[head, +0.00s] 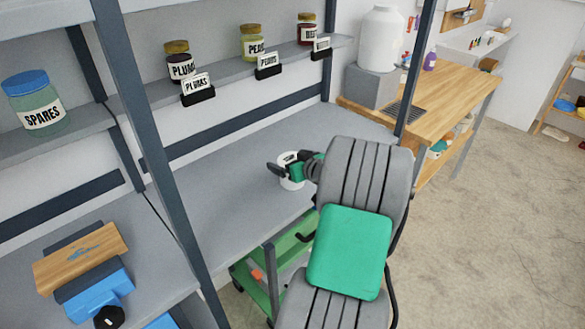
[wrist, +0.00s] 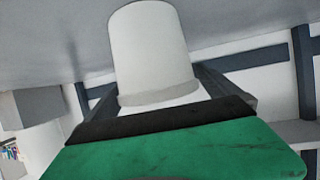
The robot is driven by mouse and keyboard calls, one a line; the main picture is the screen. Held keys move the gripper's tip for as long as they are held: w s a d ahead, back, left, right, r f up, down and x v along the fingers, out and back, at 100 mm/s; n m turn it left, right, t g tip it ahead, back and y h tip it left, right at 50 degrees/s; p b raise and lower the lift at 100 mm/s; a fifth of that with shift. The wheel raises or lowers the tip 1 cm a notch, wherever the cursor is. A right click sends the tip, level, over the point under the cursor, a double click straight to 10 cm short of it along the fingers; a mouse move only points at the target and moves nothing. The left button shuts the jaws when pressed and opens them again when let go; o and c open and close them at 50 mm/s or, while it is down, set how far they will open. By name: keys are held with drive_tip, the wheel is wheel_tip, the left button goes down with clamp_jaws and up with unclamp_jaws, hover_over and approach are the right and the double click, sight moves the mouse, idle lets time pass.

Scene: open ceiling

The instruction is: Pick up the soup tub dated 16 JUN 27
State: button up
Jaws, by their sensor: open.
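A white tub (head: 291,182) stands on the grey worktop under the jar shelf in the head view. No date on it can be read, so I cannot tell if it is the one marked 16 JUN 27. My gripper (head: 283,168) is open at the tub, with its dark fingers by the tub's upper part. In the wrist view the picture is upside down, and the plain white tub (wrist: 152,50) fills the middle, between my open fingers. Whether the fingers touch it cannot be told. My arm hides part of the worktop's right side.
Jars of plums (head: 180,64), pears (head: 253,43) and a third, dark red jar (head: 307,30) stand on the shelf above. A post (head: 150,140) rises at left. A blue vise (head: 98,292) sits lower left, a green cart (head: 291,242) below. The worktop left of the tub is clear.

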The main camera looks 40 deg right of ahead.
drive_tip(key=shift+w+d+f, duration=0.15)
drive_tip(key=shift+w+f, duration=0.05)
drive_tip(key=shift+w, duration=0.45)
drive_tip(key=shift+c, duration=0.2)
drive_tip(key=shift+r, duration=0.1)
drive_tip(key=c, duration=1.7)
drive_tip(key=shift+r, duration=0.1)
